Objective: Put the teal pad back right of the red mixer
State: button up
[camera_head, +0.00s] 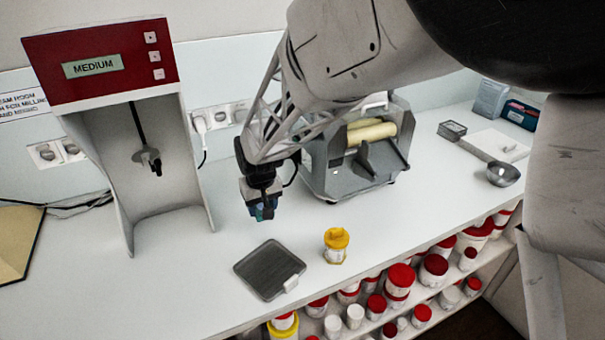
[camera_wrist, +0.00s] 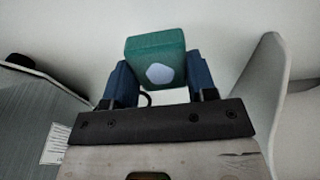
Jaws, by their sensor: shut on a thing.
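The teal pad (camera_wrist: 155,58), a small block with a pale spot on its face, is held between the two blue fingers of my gripper (camera_wrist: 153,80) in the wrist view. In the head view my gripper (camera_head: 262,212) hangs over the counter with a bit of teal showing at its tips. I cannot tell whether the pad touches the counter.
A grey roller mill (camera_head: 358,160) is to the right behind. A metal scoop (camera_head: 502,174) lies far right. Shelves of red-lidded jars lie below the counter's front edge.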

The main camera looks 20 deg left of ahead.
jog(key=shift+w+a+f, duration=0.1)
jog(key=shift+w+a, duration=0.25)
jog(key=shift+f, duration=1.7)
jog(key=shift+f, duration=0.1)
jog(key=o, duration=0.8)
jog(key=r, duration=0.7)
jog(key=s+d+r, duration=0.1)
jog(key=r, duration=0.3)
jog(key=shift+r, duration=0.55)
